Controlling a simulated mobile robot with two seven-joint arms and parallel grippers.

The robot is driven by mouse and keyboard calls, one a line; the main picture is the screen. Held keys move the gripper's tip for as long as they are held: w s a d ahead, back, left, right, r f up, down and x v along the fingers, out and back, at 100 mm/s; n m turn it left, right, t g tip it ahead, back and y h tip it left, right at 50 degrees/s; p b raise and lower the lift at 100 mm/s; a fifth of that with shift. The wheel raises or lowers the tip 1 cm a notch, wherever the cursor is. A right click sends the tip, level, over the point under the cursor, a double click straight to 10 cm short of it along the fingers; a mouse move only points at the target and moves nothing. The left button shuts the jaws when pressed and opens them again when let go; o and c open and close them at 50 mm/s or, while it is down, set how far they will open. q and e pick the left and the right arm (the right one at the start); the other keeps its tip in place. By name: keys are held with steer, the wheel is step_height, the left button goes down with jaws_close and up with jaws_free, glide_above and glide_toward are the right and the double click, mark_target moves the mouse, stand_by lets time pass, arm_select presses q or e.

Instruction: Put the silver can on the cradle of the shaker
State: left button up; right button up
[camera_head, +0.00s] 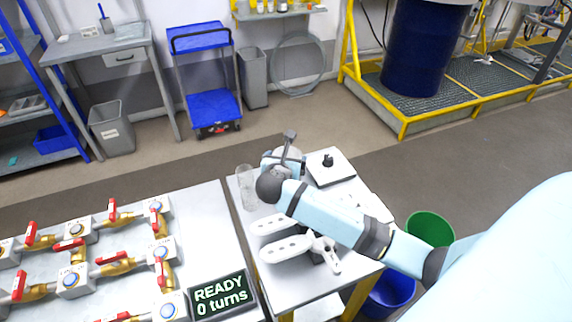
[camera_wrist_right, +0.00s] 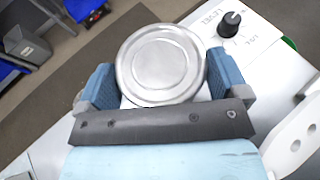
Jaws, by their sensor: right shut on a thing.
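The silver can (camera_wrist_right: 160,62) shows its round lid in the right wrist view. It sits between the blue finger pads of my right gripper (camera_wrist_right: 158,82), which is shut on it. In the head view my right gripper (camera_head: 285,163) is over the far part of a small light table, and the can is mostly hidden by the wrist. Two pale oval plates with holes (camera_head: 287,248) lie nearer on that table, beside a grey-white handled part (camera_head: 324,252). I cannot tell which part is the shaker's cradle. My left gripper is out of view.
A white box with a black knob (camera_head: 330,166) is at the table's far right. A clear cylinder (camera_head: 246,186) stands at its left edge. A display (camera_head: 219,294) reads READY, 0 turns. Valves with red handles (camera_head: 75,243) fill the left bench. Green (camera_head: 430,228) and blue (camera_head: 390,292) bins stand right.

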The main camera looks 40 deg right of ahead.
steer(key=shift+f, duration=0.85)
steer(key=o, duration=1.3)
steer(key=shift+f, duration=0.1)
